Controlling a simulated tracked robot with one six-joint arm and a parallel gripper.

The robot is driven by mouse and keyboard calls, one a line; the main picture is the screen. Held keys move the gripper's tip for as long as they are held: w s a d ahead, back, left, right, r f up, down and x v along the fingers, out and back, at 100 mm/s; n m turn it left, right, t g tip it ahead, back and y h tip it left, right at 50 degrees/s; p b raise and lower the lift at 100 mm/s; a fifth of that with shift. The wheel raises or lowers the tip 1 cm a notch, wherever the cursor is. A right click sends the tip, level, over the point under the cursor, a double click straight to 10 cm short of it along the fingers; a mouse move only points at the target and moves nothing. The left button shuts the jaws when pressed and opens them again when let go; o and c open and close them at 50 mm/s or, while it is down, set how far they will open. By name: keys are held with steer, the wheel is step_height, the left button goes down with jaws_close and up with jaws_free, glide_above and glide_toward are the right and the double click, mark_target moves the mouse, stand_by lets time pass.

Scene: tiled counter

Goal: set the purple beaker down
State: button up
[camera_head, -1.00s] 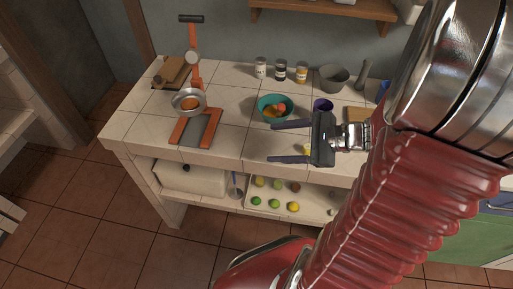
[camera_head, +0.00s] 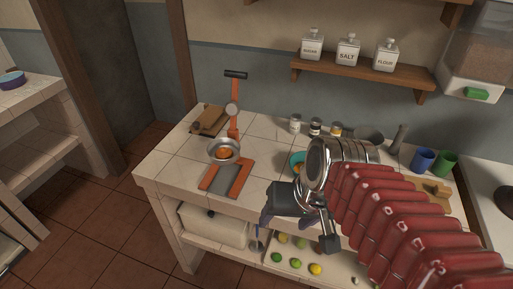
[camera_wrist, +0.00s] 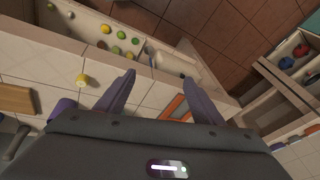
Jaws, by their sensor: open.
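My gripper (camera_head: 297,230) is open and empty, its fingers spread near the counter's front edge. In the wrist view my gripper (camera_wrist: 159,78) shows two dark purple-grey fingers with bare tiles between them. A purple object, apparently the purple beaker (camera_wrist: 62,106), stands on the counter at the left of the wrist view, apart from the fingers. My gripper's body partly hides it. In the head view my arm covers that part of the counter, so the beaker cannot be seen there.
A yellow piece (camera_wrist: 82,79) lies near the beaker. An orange stand with a metal bowl (camera_head: 224,150) is at the left. A teal bowl (camera_head: 297,160) is partly behind my arm. Blue (camera_head: 423,160) and green (camera_head: 446,163) cups stand right. Fruit lies on the shelf below.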

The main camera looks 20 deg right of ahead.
step_height(320, 180, up, 4)
steer(key=n+t+h, duration=0.1)
steer(key=n, duration=0.2)
steer(key=shift+w+a+t, duration=0.1)
steer(key=shift+t, duration=0.3)
steer(key=shift+f, duration=0.1)
stand_by(0.7)
